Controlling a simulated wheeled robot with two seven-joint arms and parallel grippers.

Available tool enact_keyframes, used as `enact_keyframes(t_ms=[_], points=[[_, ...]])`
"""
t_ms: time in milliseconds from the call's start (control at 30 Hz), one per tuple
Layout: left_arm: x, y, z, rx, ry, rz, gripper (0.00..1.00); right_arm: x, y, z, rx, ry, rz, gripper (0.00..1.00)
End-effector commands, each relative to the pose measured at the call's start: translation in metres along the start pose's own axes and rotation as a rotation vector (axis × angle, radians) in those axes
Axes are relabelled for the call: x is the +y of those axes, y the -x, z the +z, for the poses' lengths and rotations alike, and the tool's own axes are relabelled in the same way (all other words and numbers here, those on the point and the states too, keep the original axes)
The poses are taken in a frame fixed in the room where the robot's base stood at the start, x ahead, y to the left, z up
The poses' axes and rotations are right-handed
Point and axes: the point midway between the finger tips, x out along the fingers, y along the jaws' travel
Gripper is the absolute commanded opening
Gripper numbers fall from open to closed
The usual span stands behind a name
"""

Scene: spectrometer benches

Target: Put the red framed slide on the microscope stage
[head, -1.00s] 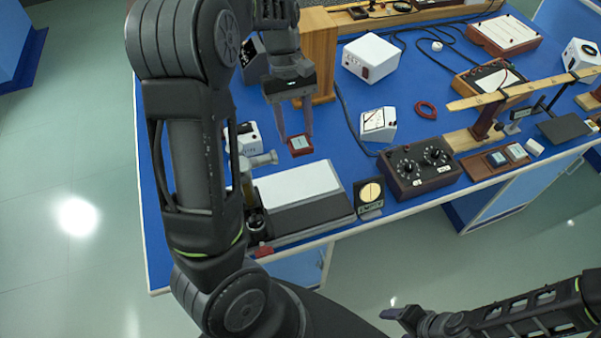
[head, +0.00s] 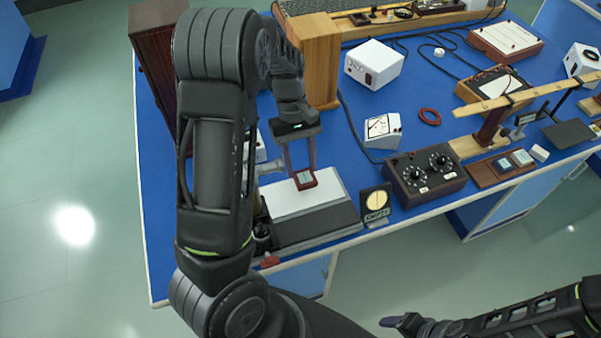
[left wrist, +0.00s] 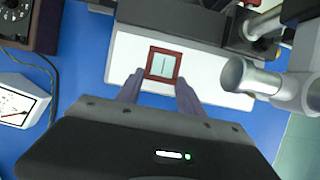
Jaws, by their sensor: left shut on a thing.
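The red framed slide (head: 304,179) is held between the fingertips of my left gripper (head: 299,166). In the left wrist view the slide (left wrist: 163,64) lies between the two fingers (left wrist: 160,88), over the white stage plate (left wrist: 126,56). In the head view the white plate of the microscope stage (head: 290,201) is below the slide. I cannot tell whether the slide touches it. The microscope's metal tube (left wrist: 246,78) is at the right in the left wrist view. My right gripper (head: 400,321) is at the bottom of the head view, away from the bench; its jaw opening is unclear.
A dark box with two dials (head: 425,172), a small framed disc (head: 376,203) and a white meter (head: 382,130) stand right of the microscope. A wooden post (head: 320,60) stands behind.

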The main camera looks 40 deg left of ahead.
Motion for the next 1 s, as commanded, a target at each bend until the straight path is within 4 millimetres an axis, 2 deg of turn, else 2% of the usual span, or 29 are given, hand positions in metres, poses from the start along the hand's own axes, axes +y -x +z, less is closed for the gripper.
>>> enact_keyframes(t_ms=[100,200,533,567,800,1000], points=[[0.000,-0.025,-0.008,-0.001,0.001,-0.001,0.05,0.005,-0.019,-0.001,0.004,0.002,-0.004,0.66],[0.001,-0.037,-0.013,-0.001,0.002,0.000,0.05,0.007,-0.030,-0.002,0.008,0.005,-0.008,0.66],[0.001,-0.038,-0.013,-0.001,0.002,0.000,0.05,0.006,-0.029,-0.002,0.010,0.006,-0.010,0.66],[0.001,-0.038,-0.013,-0.001,0.002,0.000,0.46,0.006,-0.029,-0.002,0.010,0.006,-0.010,0.66],[0.001,-0.038,-0.013,-0.001,0.002,0.000,0.66,0.006,-0.029,-0.002,0.010,0.006,-0.010,0.66],[0.001,-0.038,-0.013,-0.001,0.002,0.000,0.66,0.006,-0.029,-0.002,0.010,0.006,-0.010,0.66]])
